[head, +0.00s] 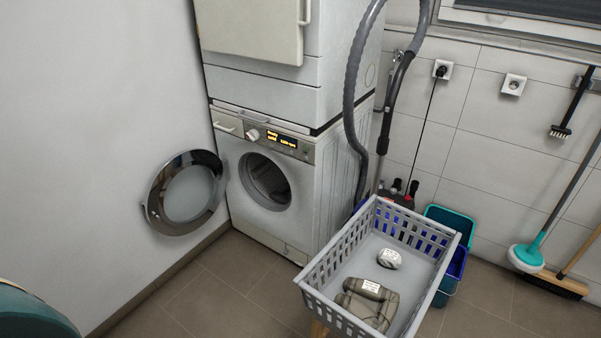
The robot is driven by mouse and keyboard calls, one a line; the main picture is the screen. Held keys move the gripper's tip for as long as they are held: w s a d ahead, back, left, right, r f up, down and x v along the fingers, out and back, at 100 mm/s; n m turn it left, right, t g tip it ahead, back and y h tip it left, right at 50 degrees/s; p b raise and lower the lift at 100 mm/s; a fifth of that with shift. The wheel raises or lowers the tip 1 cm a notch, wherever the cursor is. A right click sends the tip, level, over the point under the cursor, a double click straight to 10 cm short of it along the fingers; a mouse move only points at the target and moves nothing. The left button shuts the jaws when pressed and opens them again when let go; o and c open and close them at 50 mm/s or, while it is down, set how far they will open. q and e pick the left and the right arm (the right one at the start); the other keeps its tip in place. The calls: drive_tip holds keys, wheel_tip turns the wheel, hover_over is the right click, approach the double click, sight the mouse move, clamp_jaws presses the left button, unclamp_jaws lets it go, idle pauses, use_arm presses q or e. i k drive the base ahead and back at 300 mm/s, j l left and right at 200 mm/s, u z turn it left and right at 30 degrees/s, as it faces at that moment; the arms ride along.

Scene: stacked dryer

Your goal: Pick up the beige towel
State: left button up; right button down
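The beige towel (368,302) lies folded in the grey laundry basket (325,292), towards its near end. It has a pale label on top. A smaller light grey rolled item (389,258) with a label lies behind it in the basket, apart from it. The basket is open at the top, with slatted walls around the towel. Neither of my grippers shows in the head view.
A washing machine (270,185) with its round door (186,192) swung open stands left of the basket, with a dryer (262,75) stacked above. Buckets (455,225), a vacuum hose (350,90) and a broom (558,283) are behind and right. Floor (220,300) is clear left.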

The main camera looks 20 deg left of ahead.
sight(374, 306)
drive_tip(key=i+l+z, duration=0.35)
drive_tip(key=i+l, duration=0.4)
